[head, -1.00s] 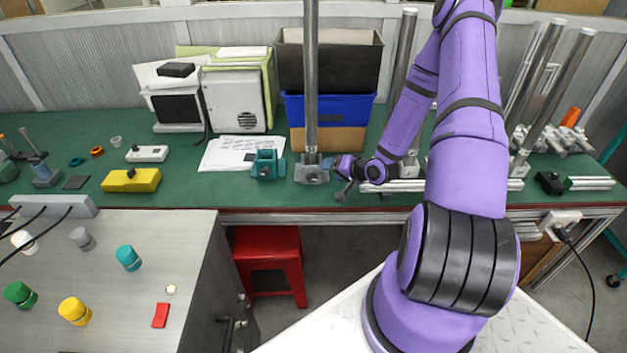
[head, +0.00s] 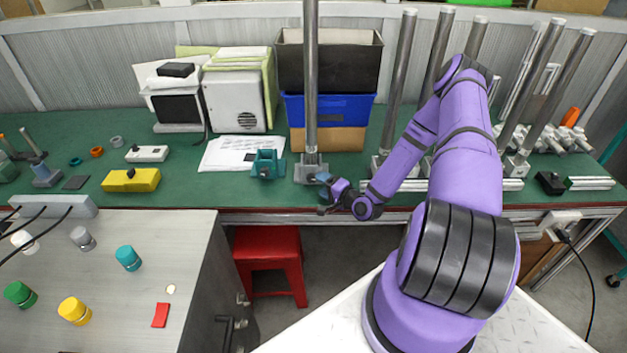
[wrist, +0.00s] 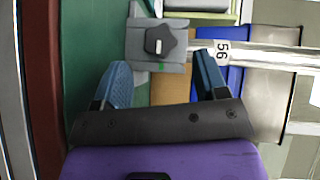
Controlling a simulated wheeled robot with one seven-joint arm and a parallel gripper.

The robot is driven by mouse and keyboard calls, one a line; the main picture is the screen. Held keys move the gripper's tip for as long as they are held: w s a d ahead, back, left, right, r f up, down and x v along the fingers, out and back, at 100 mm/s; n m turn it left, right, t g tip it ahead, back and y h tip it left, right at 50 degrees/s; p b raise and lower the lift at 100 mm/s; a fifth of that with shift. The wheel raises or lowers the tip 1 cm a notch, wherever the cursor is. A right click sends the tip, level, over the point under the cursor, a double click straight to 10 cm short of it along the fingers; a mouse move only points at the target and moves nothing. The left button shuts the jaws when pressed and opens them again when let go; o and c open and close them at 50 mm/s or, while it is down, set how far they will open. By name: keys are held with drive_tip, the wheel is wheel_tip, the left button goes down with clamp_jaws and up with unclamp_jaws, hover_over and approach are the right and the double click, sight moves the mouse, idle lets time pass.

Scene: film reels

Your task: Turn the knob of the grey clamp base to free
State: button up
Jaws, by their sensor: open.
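The grey clamp base (head: 304,173) stands on the green bench near its front edge, with an upright metal post (head: 311,90) rising from it. In the wrist view the clamp base (wrist: 140,41) shows a dark lobed knob (wrist: 160,40) and a small green mark beside it. My gripper (head: 325,194) is in front of the base, towards the bench edge. In the wrist view my gripper (wrist: 163,68) is open and empty, its blue fingers apart on either side of the base, and the knob lies beyond the fingertips.
A teal clamp (head: 267,165) sits just left of the base. A blue bin (head: 330,108) and a dark box (head: 330,62) are behind the post. More metal posts (head: 402,80) stand to the right. The post carries a label reading 56 (wrist: 222,51).

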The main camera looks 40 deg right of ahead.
sight(312, 178)
drive_tip(key=shift+x, duration=2.6)
drive_tip(key=shift+c, duration=0.4)
drive_tip(key=c, duration=0.8)
drive_tip(key=shift+c, duration=0.2)
